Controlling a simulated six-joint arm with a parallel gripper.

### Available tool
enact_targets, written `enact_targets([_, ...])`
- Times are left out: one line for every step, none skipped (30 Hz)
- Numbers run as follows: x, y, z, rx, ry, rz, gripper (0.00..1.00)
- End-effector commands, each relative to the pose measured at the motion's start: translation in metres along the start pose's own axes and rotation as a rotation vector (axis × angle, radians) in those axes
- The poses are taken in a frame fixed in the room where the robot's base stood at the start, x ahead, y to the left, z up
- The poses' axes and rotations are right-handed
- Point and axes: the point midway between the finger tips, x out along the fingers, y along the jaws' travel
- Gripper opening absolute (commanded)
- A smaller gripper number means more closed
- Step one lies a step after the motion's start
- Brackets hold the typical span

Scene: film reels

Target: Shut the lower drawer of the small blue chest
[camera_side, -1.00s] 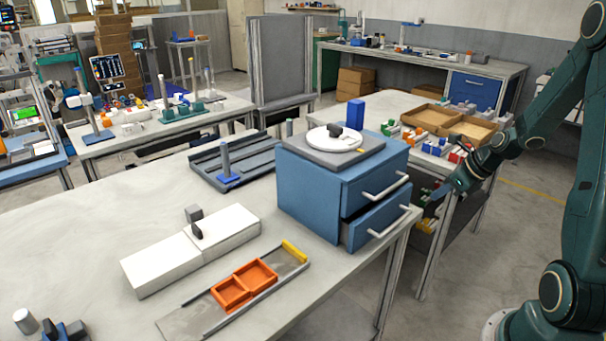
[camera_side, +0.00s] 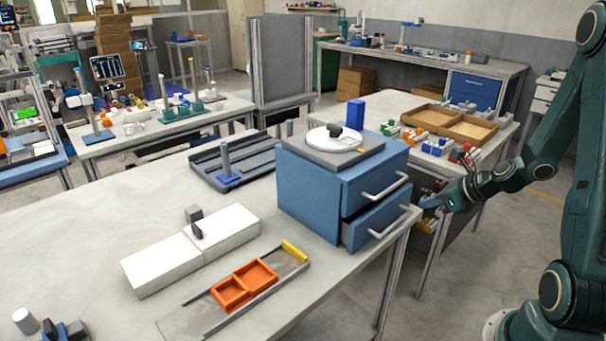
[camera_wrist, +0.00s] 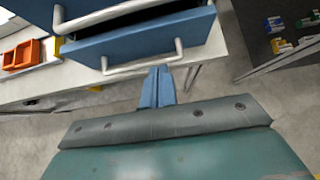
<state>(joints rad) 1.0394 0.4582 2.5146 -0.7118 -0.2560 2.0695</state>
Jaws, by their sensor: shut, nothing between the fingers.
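The small blue chest (camera_side: 308,194) stands at the right end of the grey table. Its lower drawer (camera_side: 379,219) sticks out a little past the upper drawer (camera_side: 374,183). The lower drawer front (camera_wrist: 140,44) and its white handle (camera_wrist: 142,65) also show in the wrist view, with a dark gap above the front at the left. My gripper (camera_side: 428,202) is shut and empty, just right of the lower drawer's handle in the side view. In the wrist view its blue fingers (camera_wrist: 157,84) point at the handle, close to it; contact cannot be told.
A grey plate with a white disc (camera_side: 330,140) lies on top of the chest. A white box (camera_side: 190,251) and orange trays (camera_side: 245,285) stand on the table in front of it. Another table with open cardboard trays (camera_side: 472,130) stands behind my gripper.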

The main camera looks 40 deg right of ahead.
Motion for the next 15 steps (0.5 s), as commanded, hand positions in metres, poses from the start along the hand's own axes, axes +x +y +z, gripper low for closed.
enact_targets([0.005, 0.001, -0.001, 0.0, 0.002, 0.003, 0.0])
enact_targets([0.008, 0.001, -0.001, 0.0, 0.002, 0.005, 0.0])
enact_targets([0.012, 0.001, -0.001, 0.0, 0.002, 0.004, 0.0])
enact_targets([0.015, 0.001, -0.001, 0.0, 0.002, 0.004, 0.0])
enact_targets([0.018, 0.001, -0.001, 0.0, 0.002, 0.004, 0.0])
enact_targets([0.023, 0.001, 0.0, -0.001, 0.002, 0.005, 0.0])
enact_targets([0.026, 0.001, 0.0, -0.001, 0.001, 0.004, 0.0])
enact_targets([0.03, 0.001, -0.001, -0.001, 0.002, 0.004, 0.0])
enact_targets([0.035, 0.002, -0.001, -0.001, 0.002, 0.005, 0.0])
enact_targets([0.038, 0.002, -0.001, -0.001, 0.002, 0.005, 0.0])
enact_targets([0.042, 0.001, -0.001, 0.0, 0.001, 0.004, 0.0])
enact_targets([0.047, 0.001, 0.0, -0.001, 0.002, 0.004, 0.0])
enact_targets([0.051, 0.002, -0.001, -0.001, 0.003, 0.005, 0.0])
enact_targets([0.054, 0.001, -0.001, -0.001, 0.003, 0.004, 0.0])
enact_targets([0.059, 0.001, 0.0, -0.002, 0.002, 0.003, 0.0])
